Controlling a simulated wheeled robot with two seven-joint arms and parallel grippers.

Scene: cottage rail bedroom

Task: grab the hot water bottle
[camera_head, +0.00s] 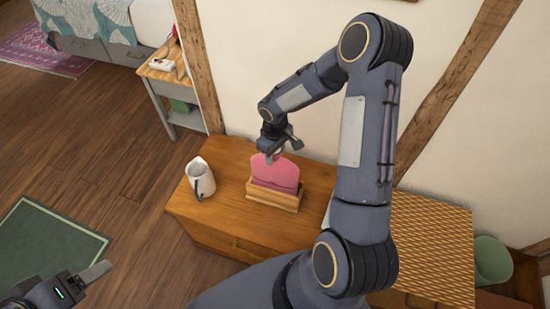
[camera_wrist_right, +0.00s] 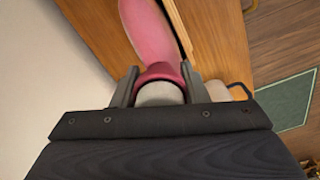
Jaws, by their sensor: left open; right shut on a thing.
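The pink hot water bottle (camera_head: 275,172) stands upright in a small wooden holder (camera_head: 273,197) on top of the wooden cabinet. My right gripper (camera_head: 277,149) reaches down from above and is shut on the neck of the bottle. In the right wrist view, the two fingers (camera_wrist_right: 158,88) sit on either side of the bottle's dark pink collar, and its pink body (camera_wrist_right: 150,28) extends beyond them beside the holder's edge. My left gripper (camera_head: 78,280) is open and empty at the lower left, above the floor, partly cut off by the frame.
A white pitcher (camera_head: 201,178) stands left of the holder on the cabinet (camera_head: 222,222). A woven-topped chest (camera_head: 432,245) and a green bin (camera_head: 492,258) are at the right. The wall is close behind. A nightstand (camera_head: 170,75) and bed are at the back left.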

